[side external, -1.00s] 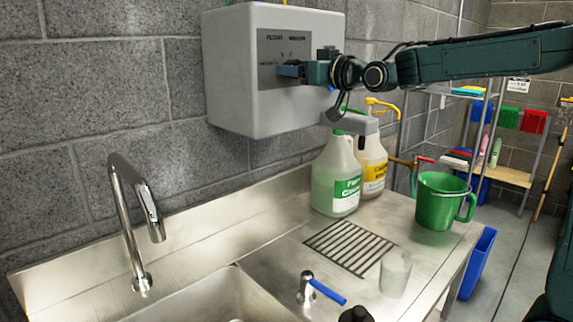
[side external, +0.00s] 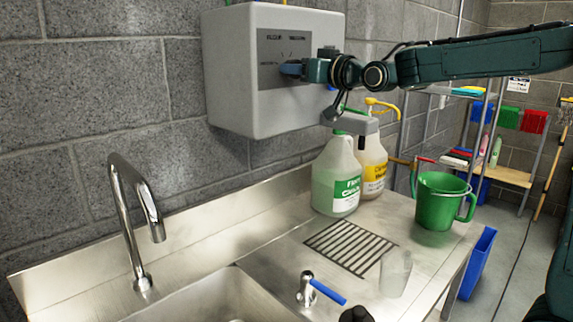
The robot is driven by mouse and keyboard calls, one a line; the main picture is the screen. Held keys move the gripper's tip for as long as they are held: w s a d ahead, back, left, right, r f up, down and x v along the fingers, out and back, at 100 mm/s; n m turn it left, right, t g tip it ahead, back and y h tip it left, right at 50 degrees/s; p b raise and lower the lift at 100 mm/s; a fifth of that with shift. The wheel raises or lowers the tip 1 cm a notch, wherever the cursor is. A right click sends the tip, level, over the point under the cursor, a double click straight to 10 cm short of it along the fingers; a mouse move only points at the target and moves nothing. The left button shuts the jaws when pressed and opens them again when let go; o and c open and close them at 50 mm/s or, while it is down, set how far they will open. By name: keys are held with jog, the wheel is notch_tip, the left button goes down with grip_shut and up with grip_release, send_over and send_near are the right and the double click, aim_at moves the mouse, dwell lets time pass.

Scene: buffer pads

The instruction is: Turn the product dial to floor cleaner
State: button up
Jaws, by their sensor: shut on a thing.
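The grey dispenser box (side external: 232,75) hangs on the block wall above the steel counter. Its dark label panel (side external: 272,45) has small lettering that is too blurred to read. A jug with a green "Floor" label (side external: 337,180) and a jug with a yellow label (side external: 372,165) stand on the counter below.
A green bucket (side external: 437,203) stands at the counter's right, and a clear cup (side external: 395,272) near the drain grate (side external: 350,247). A tap (side external: 137,215) rises behind the sink. A blue-handled valve (side external: 325,292) is at the front. Shelves stand at the back right.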

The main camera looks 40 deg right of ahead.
jog(key=shift+m, duration=3.9)
jog(key=o, duration=1)
jog(key=shift+c, duration=0.2)
jog(key=shift+s, duration=0.1)
jog(key=s, duration=1.3)
jog(key=shift+s, duration=0.3)
